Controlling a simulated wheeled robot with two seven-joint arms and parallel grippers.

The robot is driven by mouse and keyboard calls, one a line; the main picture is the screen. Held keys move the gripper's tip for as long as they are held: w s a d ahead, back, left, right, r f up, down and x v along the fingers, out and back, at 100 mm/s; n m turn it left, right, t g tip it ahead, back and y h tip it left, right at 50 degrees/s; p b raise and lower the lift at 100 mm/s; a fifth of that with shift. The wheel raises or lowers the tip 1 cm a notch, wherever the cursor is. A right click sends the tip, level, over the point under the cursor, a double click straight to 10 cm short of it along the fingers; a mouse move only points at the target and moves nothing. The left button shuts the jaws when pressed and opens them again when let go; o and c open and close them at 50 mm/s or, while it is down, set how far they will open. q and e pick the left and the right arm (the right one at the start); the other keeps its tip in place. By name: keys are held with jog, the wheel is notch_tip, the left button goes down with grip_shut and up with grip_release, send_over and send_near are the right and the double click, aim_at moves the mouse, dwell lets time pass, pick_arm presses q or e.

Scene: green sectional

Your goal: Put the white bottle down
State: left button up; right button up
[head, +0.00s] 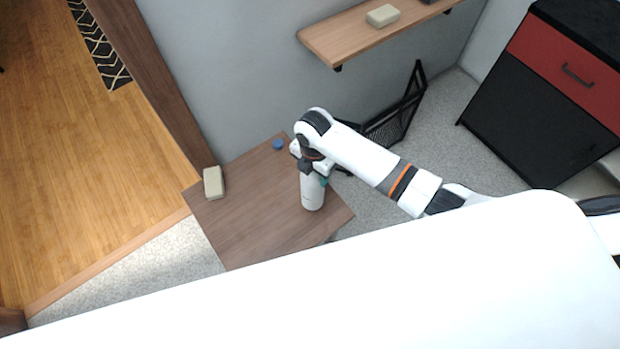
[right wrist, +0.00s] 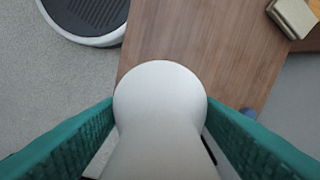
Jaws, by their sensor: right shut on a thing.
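The white bottle (head: 312,192) is upright at the right part of the brown wooden table (head: 250,222) in the head view. My right gripper (head: 313,178) is around its upper part, shut on it from above. In the right wrist view the bottle (right wrist: 160,110) fills the middle between the two green finger pads, with the table (right wrist: 200,50) beyond it. I cannot tell whether the bottle's base touches the tabletop. My left gripper is not in view.
A beige block (head: 213,183) lies at the table's left edge, and a small blue item (head: 278,144) sits at its back. A wall shelf (head: 345,38) holds another beige block (head: 382,15). A black mesh rack (head: 395,122) stands behind my arm. The table's middle is clear.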

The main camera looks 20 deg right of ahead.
jog(key=shift+f, duration=2.15)
jog(key=shift+f, duration=0.2)
jog(key=o, duration=1.6)
jog(key=shift+c, duration=0.2)
notch_tip(320, 180, up, 12)
jog(key=shift+r, duration=0.2)
